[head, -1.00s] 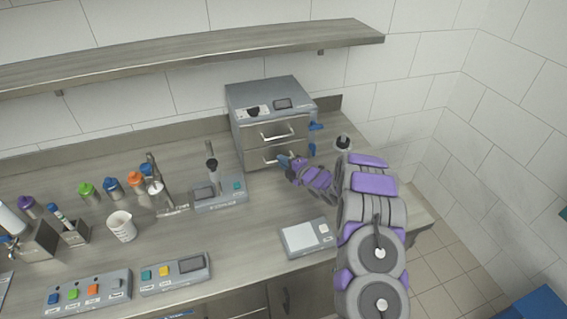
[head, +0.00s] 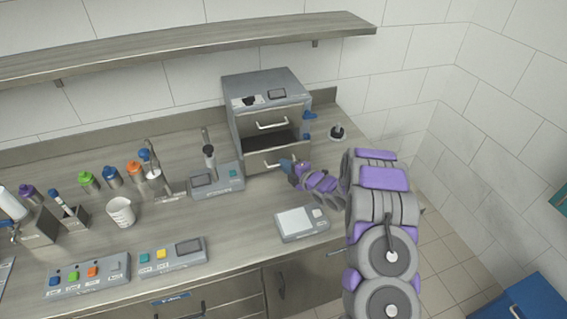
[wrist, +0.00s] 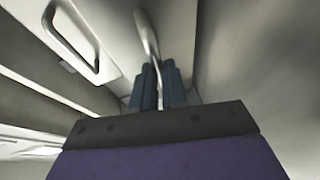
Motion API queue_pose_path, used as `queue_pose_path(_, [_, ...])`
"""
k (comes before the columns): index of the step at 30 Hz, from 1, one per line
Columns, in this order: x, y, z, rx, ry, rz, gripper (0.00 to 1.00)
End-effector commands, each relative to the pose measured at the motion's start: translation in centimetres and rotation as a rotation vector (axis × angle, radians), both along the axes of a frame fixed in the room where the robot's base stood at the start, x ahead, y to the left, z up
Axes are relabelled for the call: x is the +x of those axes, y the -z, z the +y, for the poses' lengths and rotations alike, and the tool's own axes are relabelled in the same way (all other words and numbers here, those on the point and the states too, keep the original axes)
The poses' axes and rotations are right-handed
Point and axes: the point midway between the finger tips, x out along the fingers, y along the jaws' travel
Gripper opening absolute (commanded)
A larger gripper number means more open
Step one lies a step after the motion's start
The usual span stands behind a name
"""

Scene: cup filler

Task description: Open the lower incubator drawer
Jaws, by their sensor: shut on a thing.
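The incubator (head: 262,88) is a grey box with two drawers at the back of the counter. Its lower drawer (head: 262,164) is pulled partway out, and a dark opening shows behind its front. The upper drawer (head: 272,121) is closed. My gripper (head: 288,166) is at the right end of the lower drawer's handle (head: 270,163). In the wrist view my gripper's blue fingers (wrist: 158,88) are shut on that pale handle (wrist: 147,38). The upper drawer's handle (wrist: 72,38) shows at the left there.
A small scale (head: 301,222) stands on the counter in front of the drawer. A device with a post (head: 217,180) is close to the left. A shelf (head: 190,45) runs above. A dark knobbed item (head: 337,132) stands to the right.

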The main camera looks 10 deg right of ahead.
Motion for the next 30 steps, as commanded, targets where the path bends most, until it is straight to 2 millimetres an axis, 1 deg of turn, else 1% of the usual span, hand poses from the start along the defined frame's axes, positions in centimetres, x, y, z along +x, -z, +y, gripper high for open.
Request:
queue_pose_path(1, [-0.9, 0.5, -0.1, -0.001, -0.001, 0.008, 0.00])
queue_pose_path(6, [-3.4, 0.5, -0.4, 0.001, -0.003, 0.008, 0.00])
queue_pose_path(9, [-4.3, 0.5, -0.5, -0.002, -0.002, 0.009, 0.00])
queue_pose_path(13, [-4.9, 0.4, -0.6, -0.003, -0.001, 0.009, 0.00])
queue_pose_path(21, [-4.8, 0.5, -0.6, -0.003, 0.000, 0.009, 0.00])
queue_pose_path(22, [-4.8, 0.5, -0.6, -0.003, 0.000, 0.009, 0.13])
queue_pose_path(30, [-4.9, 0.2, -0.6, -0.002, 0.000, 0.004, 0.38])
